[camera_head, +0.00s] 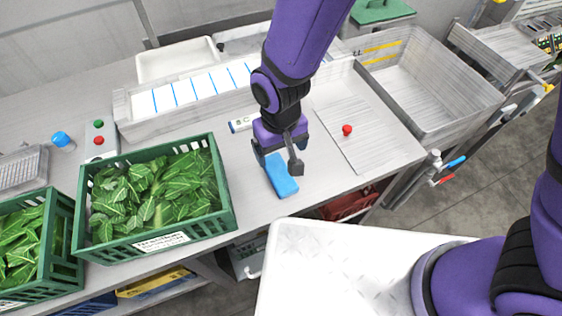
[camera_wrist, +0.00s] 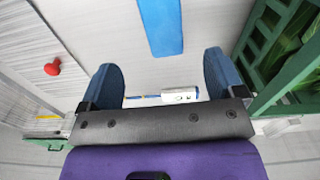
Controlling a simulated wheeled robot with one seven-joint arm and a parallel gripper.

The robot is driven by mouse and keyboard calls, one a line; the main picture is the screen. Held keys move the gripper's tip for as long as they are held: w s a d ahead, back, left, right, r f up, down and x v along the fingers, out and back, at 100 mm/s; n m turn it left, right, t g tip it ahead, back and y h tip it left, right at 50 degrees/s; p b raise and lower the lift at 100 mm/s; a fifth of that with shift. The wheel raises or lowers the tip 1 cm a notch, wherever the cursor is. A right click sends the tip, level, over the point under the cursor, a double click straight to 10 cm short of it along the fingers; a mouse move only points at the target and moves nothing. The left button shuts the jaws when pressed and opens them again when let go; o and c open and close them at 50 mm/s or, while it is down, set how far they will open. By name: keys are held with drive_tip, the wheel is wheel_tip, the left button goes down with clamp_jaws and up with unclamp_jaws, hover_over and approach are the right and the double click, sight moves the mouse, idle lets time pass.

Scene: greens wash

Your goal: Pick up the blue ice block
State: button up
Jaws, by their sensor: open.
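The blue ice block (camera_head: 281,176) lies on the grey counter, just right of the green crate of leaves. In the wrist view the blue ice block (camera_wrist: 161,22) shows at the top centre, beyond the fingertips and in line with the gap between them. My gripper (camera_head: 278,160) is above the block's far end in the head view, with its fingers apart. In the wrist view my gripper (camera_wrist: 163,80) is open, and nothing is between its fingers. The block's far end is partly hidden by my gripper in the head view.
A green crate (camera_head: 158,241) of leaves stands close left of the block. A red knob (camera_head: 347,130) is to the right. A white-and-blue marker-like item (camera_head: 240,124) lies behind my gripper. A grey sink basin (camera_head: 425,85) is at the right. Counter between block and knob is clear.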

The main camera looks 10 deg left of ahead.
sight(279, 172)
drive_tip(key=shift+s+a+f, duration=0.1)
drive_tip(key=shift+a+f, duration=0.05)
drive_tip(key=shift+f, duration=4.9)
drive_tip(key=c, duration=1.1)
